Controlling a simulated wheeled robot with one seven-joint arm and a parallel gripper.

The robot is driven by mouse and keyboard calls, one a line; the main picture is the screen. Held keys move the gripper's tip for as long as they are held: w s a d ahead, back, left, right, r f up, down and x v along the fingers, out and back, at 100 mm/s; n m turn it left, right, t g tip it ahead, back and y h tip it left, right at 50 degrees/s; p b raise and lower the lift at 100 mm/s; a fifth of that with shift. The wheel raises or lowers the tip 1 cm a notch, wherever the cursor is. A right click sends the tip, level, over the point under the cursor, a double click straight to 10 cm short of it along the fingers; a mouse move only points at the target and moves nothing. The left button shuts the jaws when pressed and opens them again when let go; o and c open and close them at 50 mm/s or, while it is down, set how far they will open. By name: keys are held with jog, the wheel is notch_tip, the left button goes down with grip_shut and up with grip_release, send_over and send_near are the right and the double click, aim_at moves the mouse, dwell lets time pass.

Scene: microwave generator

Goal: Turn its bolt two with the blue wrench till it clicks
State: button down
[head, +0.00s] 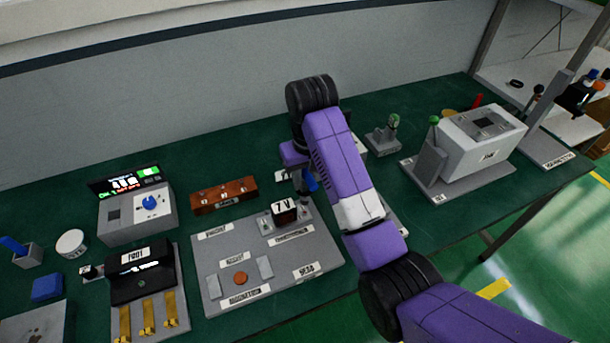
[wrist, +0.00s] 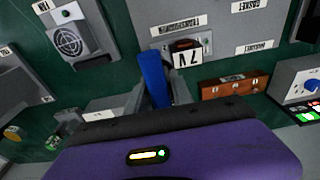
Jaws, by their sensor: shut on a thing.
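My gripper (head: 303,180) is low over the table, just behind the grey board (head: 215,285), and is shut on the blue wrench (head: 311,183). The wrist view shows the blue wrench (wrist: 152,76) upright in the picture between the fingers, beside the dark block marked 7V (wrist: 186,46). In the head view, the 7V block (head: 284,209) sits on the board at the transformer label, left of the gripper. I cannot tell whether the wrench touches a bolt. Bolt two is not clearly identifiable, and my arm hides part of this area.
A brown block with small studs (head: 223,195) lies behind the board. A grey meter with a blue knob (head: 150,203) and a black box with yellow strips (head: 145,275) stand left. A large grey unit (head: 480,145) stands right.

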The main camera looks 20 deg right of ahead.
aim_at(305, 198)
jog(key=shift+f+b, duration=0.75)
jog(key=shift+f, duration=1.45)
jog(key=shift+p, duration=0.45)
jog(key=shift+f, duration=0.6)
jog(key=shift+r+m+p, duration=0.1)
jog(key=shift+m+p, duration=0.6)
jog(key=shift+m, duration=0.3)
jog(key=shift+m+h, duration=0.3)
jog(key=shift+m, duration=1)
